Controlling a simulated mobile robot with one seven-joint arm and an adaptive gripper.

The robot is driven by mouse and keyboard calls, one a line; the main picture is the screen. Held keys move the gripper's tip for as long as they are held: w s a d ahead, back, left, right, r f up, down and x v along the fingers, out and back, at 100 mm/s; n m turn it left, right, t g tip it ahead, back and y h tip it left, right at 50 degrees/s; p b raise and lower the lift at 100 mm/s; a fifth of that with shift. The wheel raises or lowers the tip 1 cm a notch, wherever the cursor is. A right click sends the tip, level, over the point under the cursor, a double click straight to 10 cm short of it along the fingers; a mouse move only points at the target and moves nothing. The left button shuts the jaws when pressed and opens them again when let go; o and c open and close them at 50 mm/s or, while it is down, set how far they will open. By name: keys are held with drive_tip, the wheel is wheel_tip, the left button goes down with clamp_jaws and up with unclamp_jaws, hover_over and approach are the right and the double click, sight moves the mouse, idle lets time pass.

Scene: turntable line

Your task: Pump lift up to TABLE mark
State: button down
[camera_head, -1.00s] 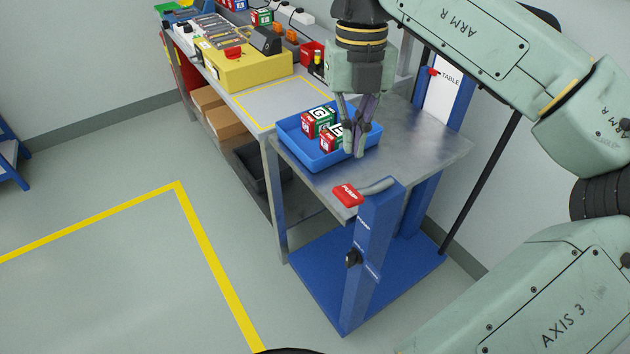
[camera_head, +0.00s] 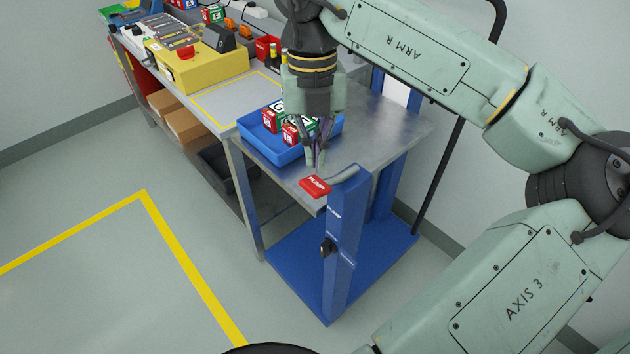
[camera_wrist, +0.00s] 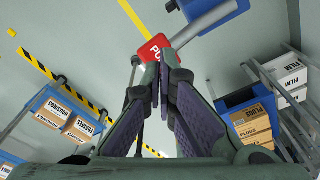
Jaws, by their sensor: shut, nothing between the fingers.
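The pump lift has a grey metal platform (camera_head: 392,128), a blue base (camera_head: 290,262) and a blue front post (camera_head: 342,255). Its grey pump lever (camera_head: 343,175) ends in a red PUMP pad (camera_head: 314,187). My gripper (camera_head: 316,163) points down, just behind and above the pad, with its fingers together and empty. In the wrist view the red pad (camera_wrist: 153,47) shows just beyond the fingertips (camera_wrist: 164,65); contact cannot be told. The TABLE mark and red pointer are hidden behind my arm; only a bit of the white scale plate (camera_head: 394,90) shows.
A blue tray (camera_head: 258,153) with printed cubes (camera_head: 292,133) sits on the platform beside my gripper. The workbench (camera_head: 217,104) adjoins at the left, with a yellow box (camera_head: 190,68). A black knob (camera_head: 326,246) sticks out of the post. Floor at the left is clear.

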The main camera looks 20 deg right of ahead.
sight(315, 181)
drive_tip(key=shift+s+f, duration=0.1)
drive_tip(key=shift+f, duration=1.3)
drive_tip(key=shift+f, duration=0.1)
wheel_tip(315, 181, down, 4)
drive_tip(key=b, duration=0.4)
drive_tip(key=shift+f, duration=0.15)
drive_tip(key=w, duration=0.2)
drive_tip(key=w+r, duration=0.1)
drive_tip(key=shift+d, duration=0.3)
drive_tip(key=shift+r, duration=0.15)
wheel_tip(315, 181, up, 12)
drive_tip(key=w, duration=0.1)
drive_tip(key=shift+d, duration=0.15)
